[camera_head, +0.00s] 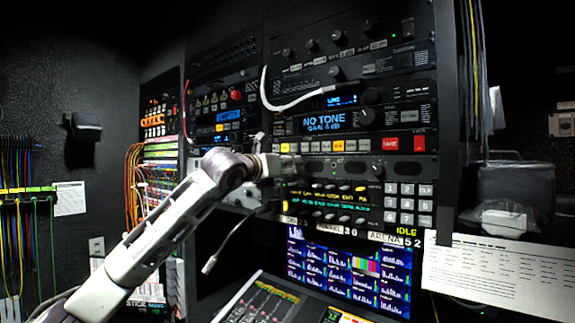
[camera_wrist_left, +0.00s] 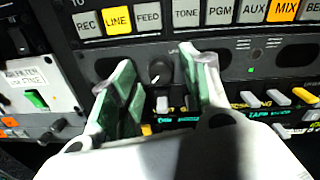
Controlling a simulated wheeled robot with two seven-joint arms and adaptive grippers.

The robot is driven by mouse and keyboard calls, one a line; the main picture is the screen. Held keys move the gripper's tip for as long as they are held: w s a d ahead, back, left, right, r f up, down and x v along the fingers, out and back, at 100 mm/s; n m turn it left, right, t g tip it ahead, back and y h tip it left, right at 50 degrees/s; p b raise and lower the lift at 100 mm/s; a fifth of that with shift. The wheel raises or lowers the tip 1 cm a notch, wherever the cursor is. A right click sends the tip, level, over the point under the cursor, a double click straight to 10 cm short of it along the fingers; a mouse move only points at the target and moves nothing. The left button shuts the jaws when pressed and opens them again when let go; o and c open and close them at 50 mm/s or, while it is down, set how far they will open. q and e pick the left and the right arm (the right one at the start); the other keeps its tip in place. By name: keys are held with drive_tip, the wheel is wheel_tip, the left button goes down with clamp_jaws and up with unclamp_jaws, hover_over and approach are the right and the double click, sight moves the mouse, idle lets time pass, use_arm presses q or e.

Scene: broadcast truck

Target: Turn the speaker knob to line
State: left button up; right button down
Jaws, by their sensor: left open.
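The speaker knob appears to be the small black round knob (camera_wrist_left: 160,72) on the dark panel in the left wrist view. It sits between the two green-padded fingers of my left gripper (camera_wrist_left: 157,60), which is open with a gap on each side of it. A thin pale mark shows on the knob; its exact direction is hard to read. Above it, the LINE button (camera_wrist_left: 117,20) is lit yellow between REC and FEED. In the head view my left gripper (camera_head: 268,165) is at the rack front and hides the knob. My right gripper is not in view.
A NO TONE display (camera_head: 324,122) and a red button (camera_head: 390,143) are on the rack above. A keypad (camera_head: 408,204) is at right, with a meter screen (camera_head: 348,268) below. A white cable (camera_head: 290,103) loops across the upper rack. A paper sheet (camera_head: 498,272) hangs at right.

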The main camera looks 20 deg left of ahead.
use_arm(q)
drive_tip(key=shift+w, duration=0.1)
clamp_jaws()
idle(0.4)
drive_tip(key=shift+f+m, duration=0.1)
drive_tip(key=shift+m, duration=0.2)
